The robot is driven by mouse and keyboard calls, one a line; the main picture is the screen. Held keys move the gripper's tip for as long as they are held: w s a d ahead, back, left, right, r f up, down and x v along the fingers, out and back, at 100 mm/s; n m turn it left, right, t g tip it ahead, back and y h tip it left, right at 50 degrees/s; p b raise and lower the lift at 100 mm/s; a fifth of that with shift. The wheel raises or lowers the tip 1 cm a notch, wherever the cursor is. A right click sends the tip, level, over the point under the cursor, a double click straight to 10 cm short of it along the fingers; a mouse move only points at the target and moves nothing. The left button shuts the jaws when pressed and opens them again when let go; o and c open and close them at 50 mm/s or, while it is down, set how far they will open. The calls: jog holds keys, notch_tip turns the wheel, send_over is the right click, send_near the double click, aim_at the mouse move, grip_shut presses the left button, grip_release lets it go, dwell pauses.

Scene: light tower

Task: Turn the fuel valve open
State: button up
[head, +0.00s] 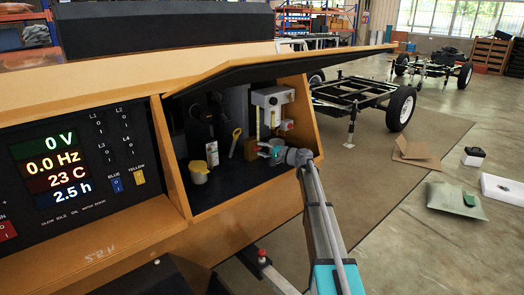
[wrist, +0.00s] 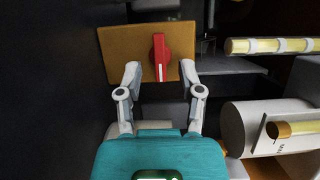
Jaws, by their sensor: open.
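The fuel valve's red handle (wrist: 159,55) stands upright on a brown plate (wrist: 120,50) in the wrist view, with a white mark on its lower part. In the head view the brown block (head: 251,147) sits inside the open compartment, and the handle cannot be made out clearly. My gripper (wrist: 161,72) is open, its fingertips left and right of the handle's lower end, with a gap on each side. Whether the tips are level with the handle in depth is hard to tell. In the head view my gripper (head: 266,150) is beside the block.
A grey box (head: 272,97) with a red knob hangs above my gripper. A yellow-handled tool (head: 235,138) and a yellow-white container (head: 198,171) stand to the left. A pale cylinder (wrist: 250,128) and a yellow tube (wrist: 270,46) are right of my gripper. A raised lid (head: 290,64) overhangs the compartment.

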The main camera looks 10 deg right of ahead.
jog(key=shift+v, duration=6)
jog(key=shift+s, duration=0.1)
